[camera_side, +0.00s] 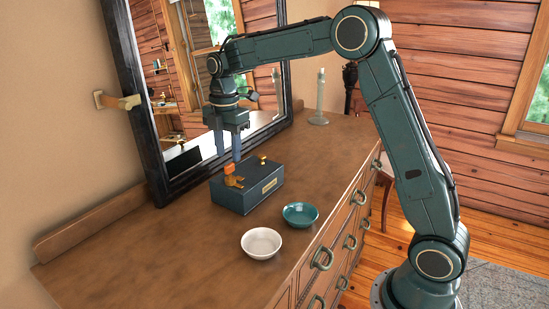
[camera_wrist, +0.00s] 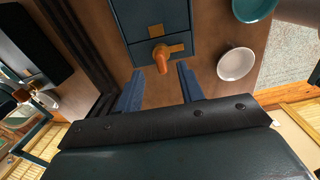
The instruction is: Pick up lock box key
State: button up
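A dark blue lock box (camera_side: 262,196) stands on the dresser in front of the mirror; part of it also shows at the top of the wrist view (camera_wrist: 130,18). The orange key (camera_side: 229,169) stands up at a brass fitting (camera_side: 234,182) on the box. In the wrist view the key (camera_wrist: 162,60) lies between the lines of the two blue fingers, around their tips. My gripper (camera_side: 228,157) points down over the key end of the box. It is open, with a clear gap between its fingers (camera_wrist: 160,71). I cannot tell whether either finger touches the key.
A teal bowl (camera_side: 300,215) and a white bowl (camera_side: 261,243) sit in front of the box on the dresser top (camera_side: 150,255). The mirror (camera_side: 130,85) rises close behind. A pale candlestick (camera_side: 320,98) stands at the far end. The near left dresser top is clear.

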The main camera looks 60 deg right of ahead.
aim_at(229, 164)
jog(key=shift+f, duration=0.15)
jog(key=shift+a+f, duration=0.15)
jog(key=shift+f, duration=2.3)
jog(key=shift+c, duration=0.2)
grip_shut()
